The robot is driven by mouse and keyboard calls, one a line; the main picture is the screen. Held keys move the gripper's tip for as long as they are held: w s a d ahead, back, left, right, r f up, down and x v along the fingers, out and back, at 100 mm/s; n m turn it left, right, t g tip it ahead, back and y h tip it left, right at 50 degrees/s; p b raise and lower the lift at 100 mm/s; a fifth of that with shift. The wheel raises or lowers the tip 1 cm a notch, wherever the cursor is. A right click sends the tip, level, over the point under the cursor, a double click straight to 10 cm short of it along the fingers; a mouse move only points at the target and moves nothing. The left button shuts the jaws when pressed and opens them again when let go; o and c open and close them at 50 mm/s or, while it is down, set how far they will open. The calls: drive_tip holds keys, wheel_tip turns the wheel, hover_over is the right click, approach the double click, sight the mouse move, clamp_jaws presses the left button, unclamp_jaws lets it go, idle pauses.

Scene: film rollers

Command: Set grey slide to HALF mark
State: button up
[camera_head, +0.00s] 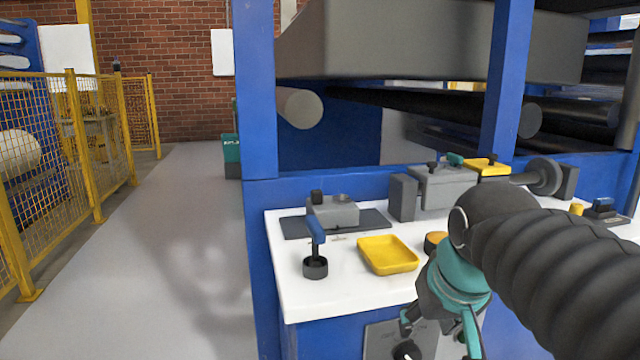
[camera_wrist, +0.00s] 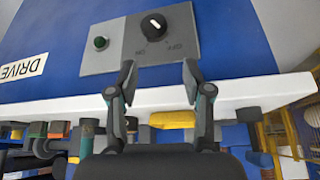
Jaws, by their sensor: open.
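A grey block with a black knob (camera_head: 335,211) sits on a dark flat plate (camera_head: 294,228) on the bench, at the left in the head view; it may be the grey slide, but I cannot be sure. No HALF mark is readable. My gripper (camera_head: 437,334) is at the bench's front edge, below and right of that block and apart from it. In the wrist view my gripper (camera_wrist: 158,76) is open and empty.
The white bench top (camera_head: 300,289) holds a yellow tray (camera_head: 388,254), a blue-handled tool in a black cup (camera_head: 315,267) and a larger grey unit (camera_head: 445,189). A blue post (camera_head: 257,90) stands behind left. A green button (camera_wrist: 101,43) is beside the knob. Floor at left is clear.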

drive_tip(key=w+a+r+n+p, duration=0.1)
drive_tip(key=w+a+r, duration=0.2)
drive_tip(key=w+r, duration=0.45)
drive_tip(key=w+a+r+p, duration=0.1)
drive_tip(key=w+a+r, duration=0.2)
drive_tip(key=w+r, duration=0.45)
drive_tip(key=n+g+p, duration=0.1)
drive_tip(key=p, duration=0.1)
approach(317, 191)
drive_tip(key=shift+y, duration=0.4)
drive_tip(key=b+x, duration=0.1)
drive_tip(key=x, duration=0.2)
drive_tip(key=b+x, duration=0.1)
drive_tip(key=x, duration=0.2)
drive_tip(key=b+x, duration=0.1)
drive_tip(key=x, duration=0.2)
drive_tip(key=shift+w+d+f+b, duration=0.2)
drive_tip(key=shift+d+f+b, duration=0.1)
drive_tip(key=shift+f+b, duration=0.05)
clamp_jaws()
